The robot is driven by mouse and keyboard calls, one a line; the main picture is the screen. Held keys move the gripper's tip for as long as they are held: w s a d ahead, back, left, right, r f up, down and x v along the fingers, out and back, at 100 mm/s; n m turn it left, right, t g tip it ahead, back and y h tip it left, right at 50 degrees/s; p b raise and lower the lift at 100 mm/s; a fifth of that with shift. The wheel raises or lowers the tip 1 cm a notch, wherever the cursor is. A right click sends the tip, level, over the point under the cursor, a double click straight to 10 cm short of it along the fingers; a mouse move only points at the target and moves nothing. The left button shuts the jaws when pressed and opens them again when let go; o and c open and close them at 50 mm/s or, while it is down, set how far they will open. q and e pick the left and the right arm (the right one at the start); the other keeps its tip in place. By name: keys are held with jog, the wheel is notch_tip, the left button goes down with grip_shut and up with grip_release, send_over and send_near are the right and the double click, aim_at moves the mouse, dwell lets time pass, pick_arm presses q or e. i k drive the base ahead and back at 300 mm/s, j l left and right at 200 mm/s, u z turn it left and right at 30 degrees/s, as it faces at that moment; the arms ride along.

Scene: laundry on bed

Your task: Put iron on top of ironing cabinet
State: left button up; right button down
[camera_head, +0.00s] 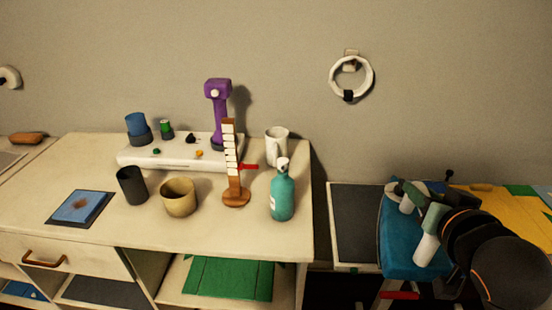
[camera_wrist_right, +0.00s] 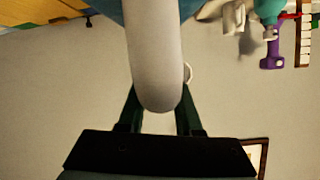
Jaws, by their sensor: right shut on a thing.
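My right gripper (camera_head: 430,218) is at the right side of the head view, in front of a blue rounded surface (camera_head: 395,245). It is shut on a pale rounded handle (camera_head: 426,249), which I take to be the iron's; my arm hides much of the rest. In the right wrist view the handle (camera_wrist_right: 153,55) lies between the two dark green fingers, with blue showing behind it at the top. I cannot tell whether the blue part belongs to the iron or to something behind it. A low unit with a dark grey top (camera_head: 355,225), possibly the ironing cabinet, stands left of the gripper.
A cream desk (camera_head: 110,225) fills the left and middle. It holds a teal bottle (camera_head: 283,190), a purple device (camera_head: 217,105), a white mug (camera_head: 276,146) and cups. A white ring (camera_head: 351,78) hangs on the wall. A yellow surface (camera_head: 500,205) is behind my right arm.

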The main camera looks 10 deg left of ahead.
aim_at(29, 197)
jog(key=k, duration=0.35)
jog(key=k+u, duration=0.4)
jog(key=i+u, duration=0.1)
jog(key=u, duration=1.75)
jog(key=i+l+u, duration=0.1)
jog(key=u, duration=0.45)
jog(key=i+l, duration=0.1)
jog(key=l, duration=0.65)
jog(key=i+l, duration=0.15)
jog(key=l, duration=0.25)
jog(key=i+l, duration=0.3)
jog(key=l, duration=0.2)
